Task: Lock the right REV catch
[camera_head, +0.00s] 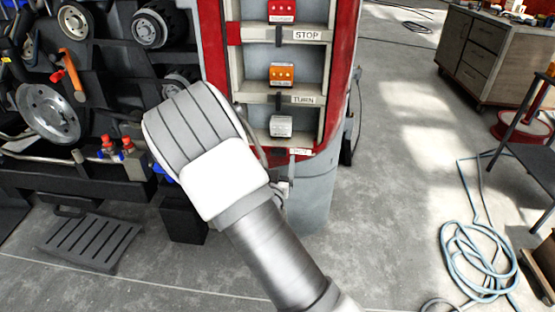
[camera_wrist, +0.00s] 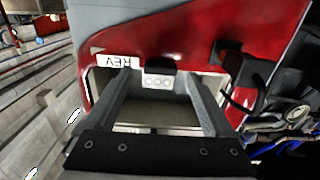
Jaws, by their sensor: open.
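The red and grey lamp column (camera_head: 340,80) holds stacked lamp bays marked STOP, TURN and REV. The REV lamp (camera_head: 281,127) is whitish and sits in the lowest bay; it also shows in the wrist view (camera_wrist: 157,82). The REV label (camera_wrist: 117,61) appears upside down in the wrist view. A small black catch (camera_wrist: 160,65) sits at the bay edge beside the label. My gripper (camera_wrist: 158,79) is open, its two fingers apart on either side of the lamp and catch. I cannot tell any contact. In the head view my arm hides the gripper.
An orange TURN lamp (camera_head: 282,74) and a red STOP lamp (camera_head: 282,11) sit above. A black block with a cable (camera_wrist: 229,52) is right of the bay in the wrist view. Dark machinery (camera_head: 45,110) stands left. A hose coil (camera_head: 480,260) lies on the floor at right.

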